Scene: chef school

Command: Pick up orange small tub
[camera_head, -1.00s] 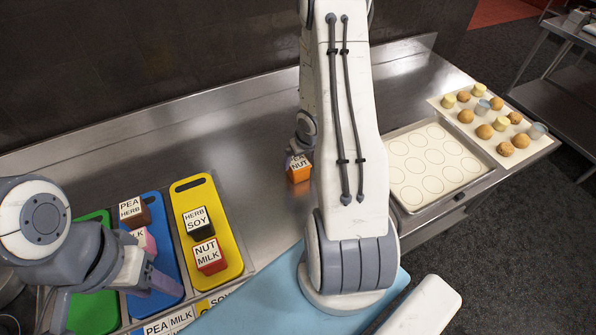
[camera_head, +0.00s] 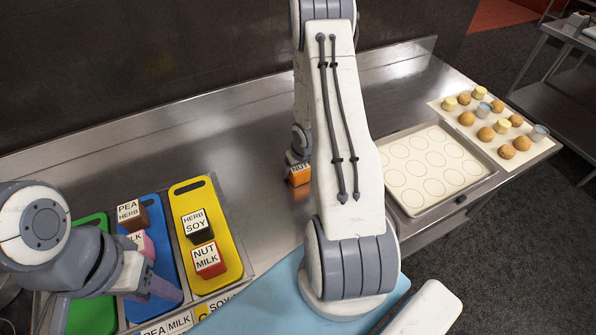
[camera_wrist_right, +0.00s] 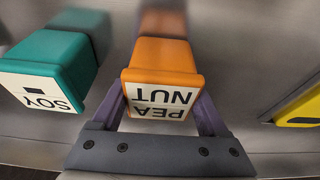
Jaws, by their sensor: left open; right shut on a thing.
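The orange small tub (camera_head: 299,179), with a white label reading PEA NUT, is on or just above the steel counter, partly hidden by my right arm. In the right wrist view the orange tub (camera_wrist_right: 165,58) sits between the two purple fingers of my right gripper (camera_wrist_right: 160,97), which is shut on it. I cannot tell if its base touches the counter. My left gripper (camera_head: 162,286) is open at the lower left, by the blue board.
A teal SOY tub (camera_wrist_right: 58,62) stands beside the orange tub. The yellow board (camera_head: 186,187) holds two labelled tubs; the blue board (camera_head: 152,200) and green board (camera_head: 92,314) are left of it. The baking tray (camera_head: 478,180) is at right, with a pastry sheet (camera_head: 445,112) beyond.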

